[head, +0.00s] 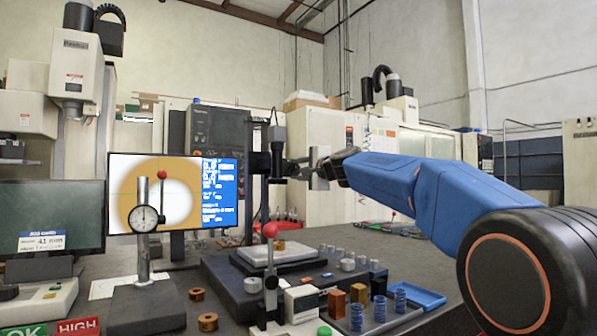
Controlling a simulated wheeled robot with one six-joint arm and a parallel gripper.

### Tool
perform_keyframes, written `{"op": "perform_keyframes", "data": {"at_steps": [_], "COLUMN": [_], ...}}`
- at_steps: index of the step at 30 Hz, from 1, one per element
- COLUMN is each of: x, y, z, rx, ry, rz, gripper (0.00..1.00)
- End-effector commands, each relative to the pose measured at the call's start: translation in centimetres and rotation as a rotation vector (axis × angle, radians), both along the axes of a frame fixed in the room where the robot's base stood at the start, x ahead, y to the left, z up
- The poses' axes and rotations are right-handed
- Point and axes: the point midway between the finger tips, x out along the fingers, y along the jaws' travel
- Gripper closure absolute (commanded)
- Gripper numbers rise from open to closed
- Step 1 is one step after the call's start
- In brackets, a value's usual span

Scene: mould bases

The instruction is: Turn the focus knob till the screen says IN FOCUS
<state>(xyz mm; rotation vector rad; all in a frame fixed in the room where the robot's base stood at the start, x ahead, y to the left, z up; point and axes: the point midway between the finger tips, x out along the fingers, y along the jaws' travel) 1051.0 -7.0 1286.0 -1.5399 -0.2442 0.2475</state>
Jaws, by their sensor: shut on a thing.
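The screen (122,168) stands left of centre and shows a blurred orange ring around a white middle. The blue text panel on its right side is too small to read. A dark camera head (278,138) sits on an upright stand (249,180) right of the screen, above a pale stage (292,252) with a small brass part (279,244) on it. My gripper (309,168) reaches in from the right and is shut at the right side of the camera mount. The focus knob is mostly hidden there between the jaws.
A dial gauge on a post (145,217) and a red-topped stand (270,232) rise in front of the screen and stage. A blue tray (417,294), several small cylinders and blocks crowd the front. A second monitor (50,215) stands at left. Bare bench (345,237) shows behind the cylinders.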

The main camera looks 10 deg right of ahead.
Motion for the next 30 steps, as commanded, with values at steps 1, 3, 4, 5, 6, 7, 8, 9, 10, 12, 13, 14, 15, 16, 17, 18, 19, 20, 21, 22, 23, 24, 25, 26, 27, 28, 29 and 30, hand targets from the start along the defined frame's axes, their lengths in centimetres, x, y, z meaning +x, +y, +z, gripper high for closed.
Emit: {"op": "perform_keyframes", "data": {"at_steps": [1,3,4,5,6,7,8,9,10,12,13,14,15,16,17,18,19,20,21,22,23,24,25,26,27,28,29,30], "x": [0.02,0.02,0.02,0.02,0.02,0.02,0.02,0.02,0.02,0.02,0.03,0.03,0.03,0.02,0.03,0.03,0.03,0.03,0.03,0.03,0.04,0.04,0.04,0.04,0.04,0.04,0.04,0.04], "y": [0.02,0.02,0.02,0.02,0.02,0.01,0.02,0.02,0.02,0.02,0.01,0.01,0.01,0.02,0.01,0.01,0.01,0.01,0.01,0.01,0.02,0.02,0.02,0.02,0.02,0.02,0.02,0.02], "z": [-0.15,-0.15,-0.16,-0.16,-0.17,-0.17,-0.18,-0.18,-0.18,-0.20,-0.20,-0.21,-0.21,-0.22,-0.22,-0.23,-0.23,-0.23,-0.24,-0.24,-0.25,-0.25,-0.26,-0.26,-0.27,-0.27,-0.27,-0.28], "rx": [-0.041,-0.103,-0.131,-0.158,-0.194,-0.221,-0.248,-0.284,-0.312,-0.375,-0.402,-0.429,-0.465,-0.493,-0.519,-0.555,-0.582,-0.608,-0.643,-0.668,-0.692,-0.725,-0.748,-0.770,-0.799,-0.820,-0.839,-0.864], "ry": [-0.011,-0.031,-0.040,-0.049,-0.061,-0.070,-0.077,-0.089,-0.098,-0.119,-0.128,-0.136,-0.148,-0.157,-0.166,-0.177,-0.186,-0.194,-0.206,-0.214,-0.222,-0.232,-0.240,-0.247,-0.256,-0.263,-0.269,-0.277], "rz": [0.001,0.001,0.001,0.001,0.001,0.001,0.001,0.001,0.001,0.001,0.001,0.002,0.002,0.002,0.002,0.002,0.002,0.002,0.002,0.002,0.002,0.002,0.003,0.003,0.003,0.003,0.003,0.003], "gripper": [0.90,0.90,0.90,0.90,0.90,0.90,0.90,0.90,0.90,0.90,0.90,0.90,0.90,0.90,0.90,0.90,0.90,0.90,0.90,0.90,0.90,0.90,0.90,0.90,0.90,0.90,0.90,0.90]}}
